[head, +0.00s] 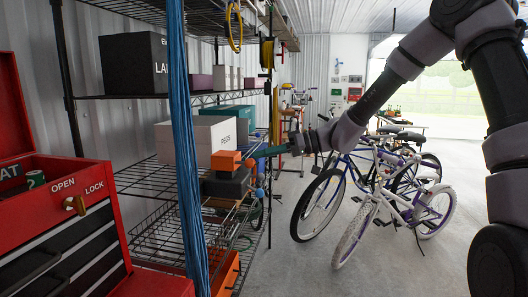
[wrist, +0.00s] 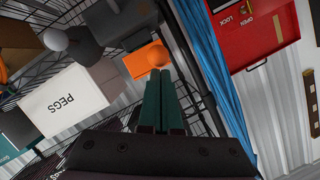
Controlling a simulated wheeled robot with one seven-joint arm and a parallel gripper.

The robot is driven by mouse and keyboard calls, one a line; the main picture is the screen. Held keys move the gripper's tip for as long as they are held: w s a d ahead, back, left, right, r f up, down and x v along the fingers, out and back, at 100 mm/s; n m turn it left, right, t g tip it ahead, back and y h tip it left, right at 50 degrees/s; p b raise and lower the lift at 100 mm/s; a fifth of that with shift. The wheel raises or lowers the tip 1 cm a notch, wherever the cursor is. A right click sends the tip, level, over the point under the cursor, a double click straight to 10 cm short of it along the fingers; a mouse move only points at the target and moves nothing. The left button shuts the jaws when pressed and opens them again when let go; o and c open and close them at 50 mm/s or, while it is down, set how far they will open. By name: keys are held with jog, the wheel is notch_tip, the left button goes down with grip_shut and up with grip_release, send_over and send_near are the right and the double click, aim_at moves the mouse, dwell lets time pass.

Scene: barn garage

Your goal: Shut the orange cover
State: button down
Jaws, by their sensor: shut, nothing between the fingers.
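An orange piece (head: 226,160), which I take to be the orange cover, sits on top of a dark box (head: 228,184) on the wire shelf. I cannot tell how far open it stands. It also shows in the wrist view as an orange panel (wrist: 143,60) just beyond my fingertips. My gripper (head: 259,154) reaches in from the right, its green fingers shut and empty. In the wrist view its fingertips (wrist: 159,72) overlap the panel's lower edge; whether they touch it is unclear.
Blue cords (head: 184,150) hang at the shelf's front left, beside a red tool chest (head: 62,215). A wire basket (head: 165,238) lies below. Bicycles (head: 375,190) stand on the floor to the right.

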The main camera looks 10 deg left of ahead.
jog(key=shift+s+f, duration=0.15)
jog(key=shift+s, duration=0.05)
dwell(0.3)
jog(key=shift+w, duration=0.1)
